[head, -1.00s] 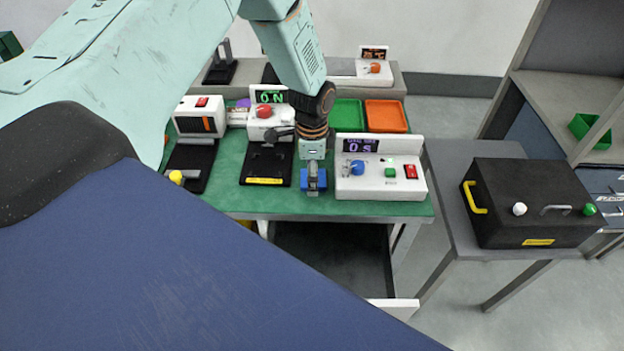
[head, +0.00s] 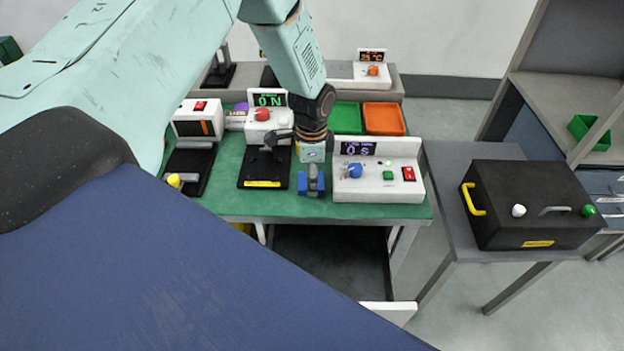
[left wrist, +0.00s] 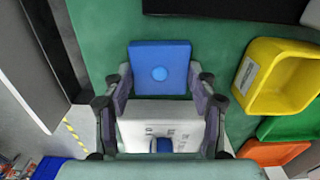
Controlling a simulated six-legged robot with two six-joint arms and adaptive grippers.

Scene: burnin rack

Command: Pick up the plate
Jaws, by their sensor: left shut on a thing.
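The plate appears to be a blue square piece with a round mark (left wrist: 160,68) in the left wrist view. It also shows as a small blue piece (head: 302,184) in the head view, at the front of the green worktable, left of the white timer box. My left gripper (head: 314,182) points down there. In the left wrist view its two fingers (left wrist: 160,84) press on opposite sides of the blue piece, shut on it. The fingers hide part of the piece in the head view. I cannot tell whether it touches the table. My right gripper is not in view.
The white timer box (head: 380,190) with a blue knob stands close to the right of the gripper. A black fixture (head: 250,175) lies to the left. Green (head: 347,118) and orange (head: 384,119) trays are behind. An open drawer (head: 330,262) is below the front edge.

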